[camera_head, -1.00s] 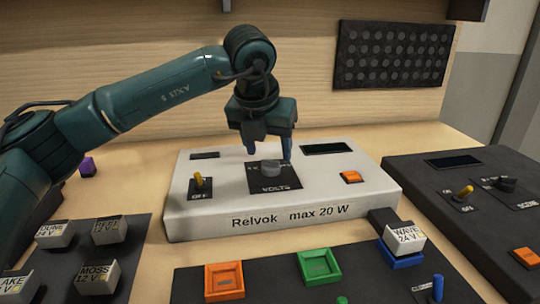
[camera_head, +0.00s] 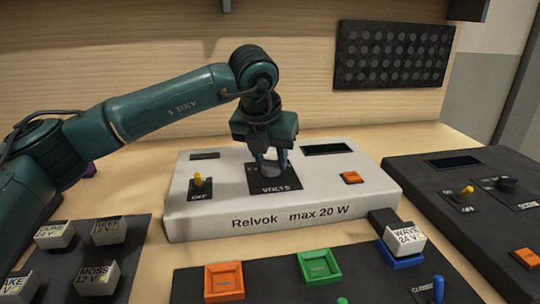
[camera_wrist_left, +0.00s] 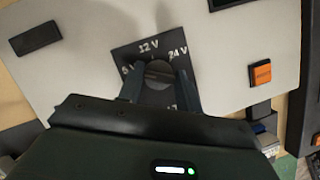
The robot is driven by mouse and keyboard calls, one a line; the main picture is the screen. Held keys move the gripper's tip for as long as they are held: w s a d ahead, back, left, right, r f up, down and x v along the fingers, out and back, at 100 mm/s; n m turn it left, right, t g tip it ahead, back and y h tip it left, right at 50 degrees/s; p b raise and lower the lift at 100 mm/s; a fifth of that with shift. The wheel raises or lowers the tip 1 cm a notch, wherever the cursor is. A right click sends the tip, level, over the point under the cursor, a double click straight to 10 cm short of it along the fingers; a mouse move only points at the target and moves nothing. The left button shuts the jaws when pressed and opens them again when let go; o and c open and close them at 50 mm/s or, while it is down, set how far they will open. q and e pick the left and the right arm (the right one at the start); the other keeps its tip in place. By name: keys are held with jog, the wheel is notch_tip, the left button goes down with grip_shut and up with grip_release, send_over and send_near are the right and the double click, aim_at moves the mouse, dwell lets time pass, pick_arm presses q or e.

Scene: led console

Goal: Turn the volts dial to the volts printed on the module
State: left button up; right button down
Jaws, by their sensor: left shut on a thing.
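The volts dial (camera_wrist_left: 158,73) is a round grey knob on a black plate on the white Relvok console (camera_head: 300,211). Around it the left wrist view shows the marks 12 V and 24 V, and a partly covered mark ending in V at left. My left gripper (camera_head: 270,168) points down over the plate and is shut on the dial, one finger on each side. Where the dial points is not clear. The WAVE 24 V module (camera_head: 404,240) sits tilted in the blue socket (camera_head: 401,261). My right gripper is not in view.
A yellow toggle switch (camera_head: 198,180) marked OFF and an orange button (camera_head: 351,177) flank the dial. Orange (camera_head: 224,281) and green (camera_head: 319,267) sockets look empty. Other modules (camera_head: 97,278) stand at the left. A dark console (camera_head: 440,190) stands at the right.

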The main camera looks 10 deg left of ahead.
pick_arm(q)
jog(key=shift+c, duration=0.9)
